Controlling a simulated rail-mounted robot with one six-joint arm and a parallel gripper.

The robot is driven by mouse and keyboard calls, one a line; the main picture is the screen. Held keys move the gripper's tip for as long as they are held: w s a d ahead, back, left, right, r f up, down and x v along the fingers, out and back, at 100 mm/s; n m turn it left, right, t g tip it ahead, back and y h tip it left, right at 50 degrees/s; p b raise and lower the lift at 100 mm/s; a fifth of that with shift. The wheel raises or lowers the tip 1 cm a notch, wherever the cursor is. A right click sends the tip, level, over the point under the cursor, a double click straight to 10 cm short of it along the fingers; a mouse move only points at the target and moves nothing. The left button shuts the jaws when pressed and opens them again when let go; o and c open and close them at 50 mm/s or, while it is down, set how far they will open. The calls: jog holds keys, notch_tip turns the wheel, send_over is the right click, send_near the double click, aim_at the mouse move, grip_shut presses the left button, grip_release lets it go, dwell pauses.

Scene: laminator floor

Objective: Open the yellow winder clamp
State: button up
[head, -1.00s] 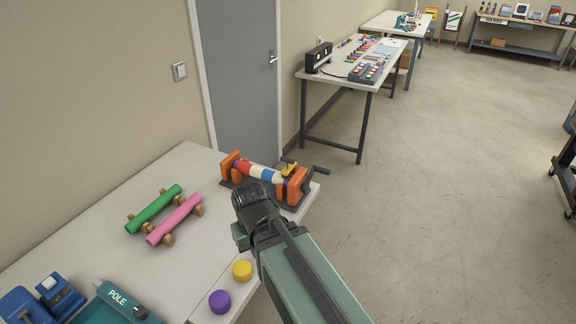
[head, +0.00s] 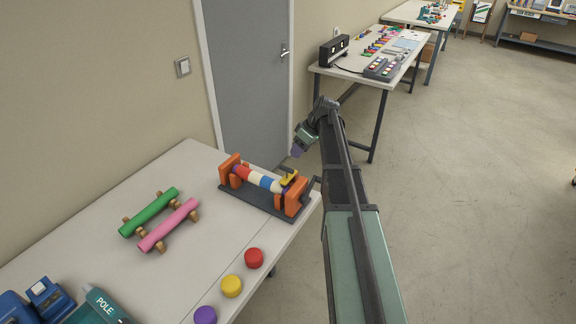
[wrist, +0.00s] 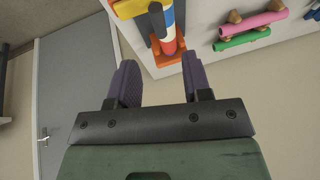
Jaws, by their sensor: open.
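The yellow winder clamp (head: 289,179) sits on top of the right orange end stand of the winder (head: 250,197), over the end of the striped roll (head: 258,180). Whether it is fully closed is too small to tell. My gripper (head: 296,151) is above and slightly behind the clamp, apart from it. In the wrist view my gripper (wrist: 160,78) is open and empty, with two purple-grey fingers apart. A yellow-orange part, seemingly the clamp (wrist: 130,8), shows at the top edge beyond the fingers, partly cut off.
The winder stands near the right edge of the pale table (head: 190,250). A green roll (head: 150,211) and a pink roll (head: 168,225) lie left of it. Red (head: 254,258), yellow (head: 232,285) and purple (head: 205,315) caps line the front edge. A grey door (head: 248,80) is behind.

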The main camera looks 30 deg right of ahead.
aim_at(287, 168)
jog(key=b+x, duration=1)
jog(key=x, duration=0.1)
jog(key=shift+d+f, duration=0.1)
jog(key=shift+f, duration=0.1)
jog(key=shift+r, duration=0.1)
jog(key=shift+c, duration=0.2)
grip_shut()
